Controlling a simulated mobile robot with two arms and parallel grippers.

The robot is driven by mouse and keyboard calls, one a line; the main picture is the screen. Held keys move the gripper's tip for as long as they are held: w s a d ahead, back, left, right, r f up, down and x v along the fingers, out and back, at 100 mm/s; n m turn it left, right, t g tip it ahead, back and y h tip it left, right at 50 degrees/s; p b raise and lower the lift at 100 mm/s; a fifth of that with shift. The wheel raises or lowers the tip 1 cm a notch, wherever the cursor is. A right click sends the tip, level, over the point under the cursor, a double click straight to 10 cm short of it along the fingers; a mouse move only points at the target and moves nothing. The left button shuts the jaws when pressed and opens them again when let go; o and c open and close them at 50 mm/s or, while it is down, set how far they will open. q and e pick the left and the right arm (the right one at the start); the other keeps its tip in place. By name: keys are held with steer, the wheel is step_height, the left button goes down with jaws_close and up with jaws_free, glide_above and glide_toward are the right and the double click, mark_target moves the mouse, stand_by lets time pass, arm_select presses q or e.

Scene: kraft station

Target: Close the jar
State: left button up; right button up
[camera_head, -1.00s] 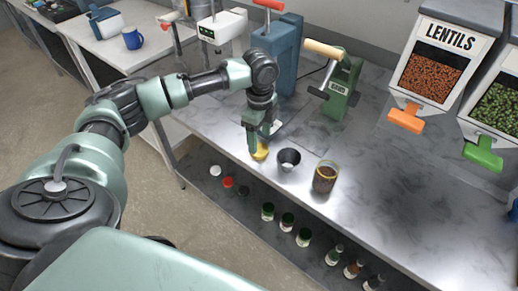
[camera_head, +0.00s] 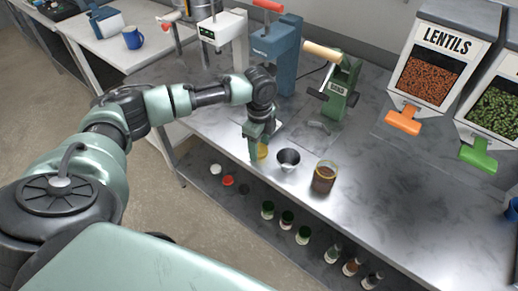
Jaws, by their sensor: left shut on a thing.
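An open glass jar (camera_head: 325,178) with brown contents stands upright on the metal counter near its front edge. My left gripper (camera_head: 256,154) points down at the counter's front edge, left of the jar. It is shut on a yellow lid (camera_head: 263,151), which shows only partly at the right of the fingers. I cannot tell whether the lid touches the counter. The lid is apart from the jar. My right gripper is not in view.
A metal funnel or cup (camera_head: 289,159) stands between the lid and the jar. A green grinder (camera_head: 337,86) and a blue machine (camera_head: 278,52) stand behind. A lentils dispenser (camera_head: 436,60) is at the right. Several small jars stand on the lower shelf (camera_head: 240,210).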

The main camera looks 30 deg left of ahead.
mark_target(259, 150)
arm_select(q)
steer(key=shift+r, duration=0.1)
steer(key=shift+r, duration=0.65)
step_height(259, 150, up, 18)
steer(key=b, duration=0.3)
steer(key=shift+r, duration=0.25)
